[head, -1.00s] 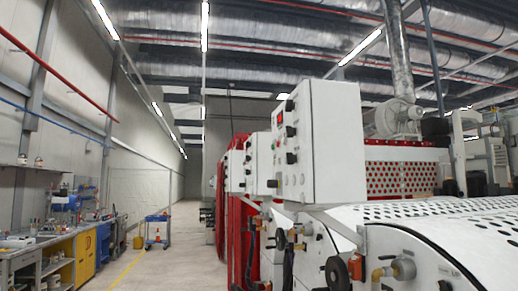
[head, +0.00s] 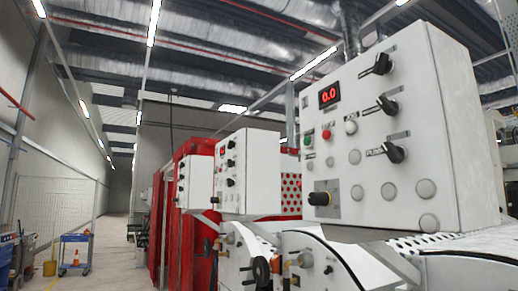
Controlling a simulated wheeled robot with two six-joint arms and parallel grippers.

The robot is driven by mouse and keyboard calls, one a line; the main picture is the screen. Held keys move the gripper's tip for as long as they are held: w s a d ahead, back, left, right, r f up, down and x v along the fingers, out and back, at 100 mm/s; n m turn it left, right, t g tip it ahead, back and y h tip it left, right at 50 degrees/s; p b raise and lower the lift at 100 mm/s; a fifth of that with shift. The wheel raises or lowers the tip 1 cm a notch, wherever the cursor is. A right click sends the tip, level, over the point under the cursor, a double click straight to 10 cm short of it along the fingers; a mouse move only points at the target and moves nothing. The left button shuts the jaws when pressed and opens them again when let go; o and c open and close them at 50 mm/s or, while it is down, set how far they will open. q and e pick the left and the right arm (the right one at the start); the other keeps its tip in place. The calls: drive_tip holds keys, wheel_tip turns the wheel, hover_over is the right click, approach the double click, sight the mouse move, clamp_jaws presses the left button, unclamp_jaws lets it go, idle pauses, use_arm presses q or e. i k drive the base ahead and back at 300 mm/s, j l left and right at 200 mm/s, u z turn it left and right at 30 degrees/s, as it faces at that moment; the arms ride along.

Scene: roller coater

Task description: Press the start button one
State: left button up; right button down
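A white control box (head: 458,130) fills the right of the head view. Its front face has a red display (head: 329,96) reading 0.0. Below it are a green button (head: 308,140) and a red button (head: 326,134), with a white button (head: 351,127) marked JOG to their right. The label by the green button is too small to read surely. Three black rotary knobs (head: 388,105) run down the right of the face, and a larger black knob (head: 322,198) sits at the lower left. Several pale round buttons fill the lower part. Neither gripper shows.
Similar smaller control boxes (head: 250,165) stand further back on the left, by red machine panels (head: 170,225). White machine covers and a handwheel (head: 261,270) lie below. A blue cart (head: 77,252) stands far left. The aisle (head: 112,262) between is open.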

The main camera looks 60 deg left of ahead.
sight(306, 140)
drive_tip(key=k+j, duration=0.1)
drive_tip(key=j, duration=0.75)
drive_tip(key=k+j, duration=0.15)
drive_tip(key=j, duration=0.3)
drive_tip(key=k+j, duration=0.1)
drive_tip(key=j, duration=0.35)
